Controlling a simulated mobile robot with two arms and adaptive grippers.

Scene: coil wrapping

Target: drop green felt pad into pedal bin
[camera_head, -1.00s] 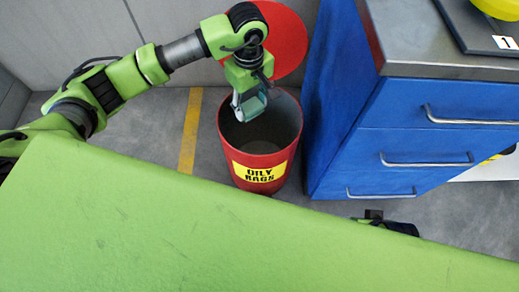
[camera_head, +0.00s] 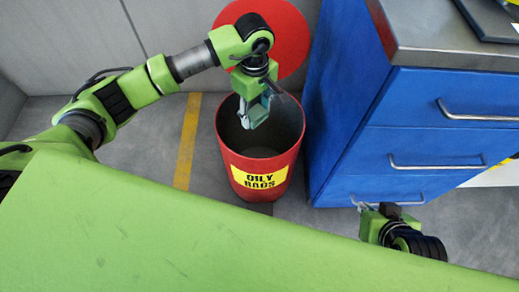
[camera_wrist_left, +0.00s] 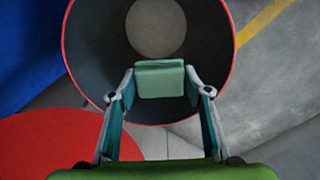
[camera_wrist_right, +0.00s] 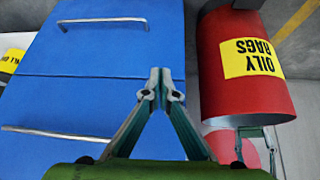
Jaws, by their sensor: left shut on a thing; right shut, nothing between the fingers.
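The red pedal bin (camera_head: 282,152) with a yellow "OILY RAGS" label stands on the floor, its round red lid (camera_head: 290,35) raised behind it. My left gripper (camera_head: 254,114) points down over the bin's open mouth. It is shut on the green felt pad (camera_wrist_left: 160,80), which in the left wrist view lies between its fingertips, above the dark bin interior (camera_wrist_left: 95,55). In the head view the pad is mostly hidden by the fingers. My right gripper (camera_wrist_right: 160,92) is shut and empty, in front of the blue drawers and beside the bin.
A blue drawer cabinet (camera_head: 420,135) with metal handles stands close to the bin's right. A yellow floor stripe (camera_head: 188,140) runs to its left. A large green surface (camera_head: 180,235) fills the foreground. The bin's inside appears empty.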

